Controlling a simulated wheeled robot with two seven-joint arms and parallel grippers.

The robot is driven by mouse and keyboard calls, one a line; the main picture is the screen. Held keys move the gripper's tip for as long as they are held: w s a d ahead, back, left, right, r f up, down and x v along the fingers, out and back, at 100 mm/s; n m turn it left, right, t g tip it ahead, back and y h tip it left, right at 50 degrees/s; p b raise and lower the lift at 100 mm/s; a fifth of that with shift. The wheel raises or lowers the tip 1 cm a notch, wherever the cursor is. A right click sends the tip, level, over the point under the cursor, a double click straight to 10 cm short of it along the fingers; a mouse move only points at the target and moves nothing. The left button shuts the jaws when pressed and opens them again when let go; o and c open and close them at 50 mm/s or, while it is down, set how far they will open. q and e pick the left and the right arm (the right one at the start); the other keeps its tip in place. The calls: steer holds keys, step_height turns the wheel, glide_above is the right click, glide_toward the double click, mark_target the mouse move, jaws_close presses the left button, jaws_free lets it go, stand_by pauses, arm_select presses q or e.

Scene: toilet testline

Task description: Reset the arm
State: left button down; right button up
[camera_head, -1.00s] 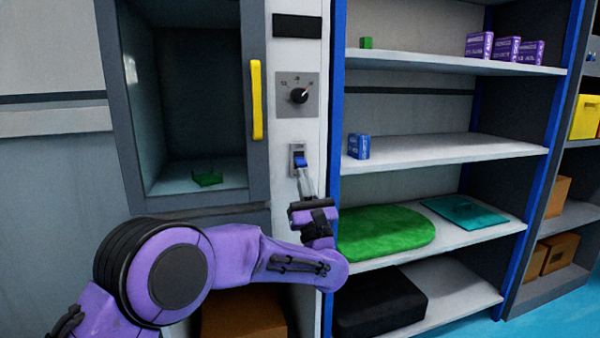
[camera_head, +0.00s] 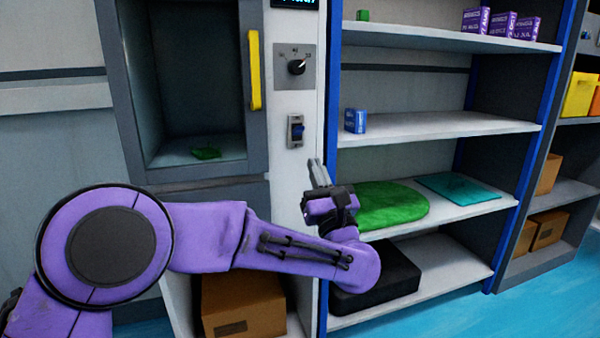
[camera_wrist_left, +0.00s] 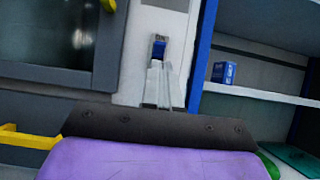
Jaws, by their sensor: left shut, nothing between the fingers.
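My left arm comes in from the left in the head view, with its purple links across the lower part. My left gripper (camera_head: 318,172) is shut and empty. It is in front of the machine's white panel, below and to the right of the blue switch (camera_head: 297,131), and apart from it. In the left wrist view the shut fingers (camera_wrist_left: 165,82) point up toward the blue switch (camera_wrist_left: 158,47). My right gripper is in neither view.
The machine has an open chamber with a green block (camera_head: 206,152), a yellow handle (camera_head: 255,70), a black dial (camera_head: 297,67) and a lit display (camera_head: 295,3). Shelves at right hold a blue box (camera_head: 355,121), a green mat (camera_head: 395,203) and a teal sheet (camera_head: 458,188). A cardboard box (camera_head: 243,305) sits below.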

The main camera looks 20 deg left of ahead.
arm_select(q)
steer(key=shift+s+d+f, duration=0.1)
steer(key=shift+s+d, duration=0.1)
steer(key=shift+s, duration=0.3)
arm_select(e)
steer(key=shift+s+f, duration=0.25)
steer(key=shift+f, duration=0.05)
arm_select(q)
steer(key=shift+a, duration=0.1)
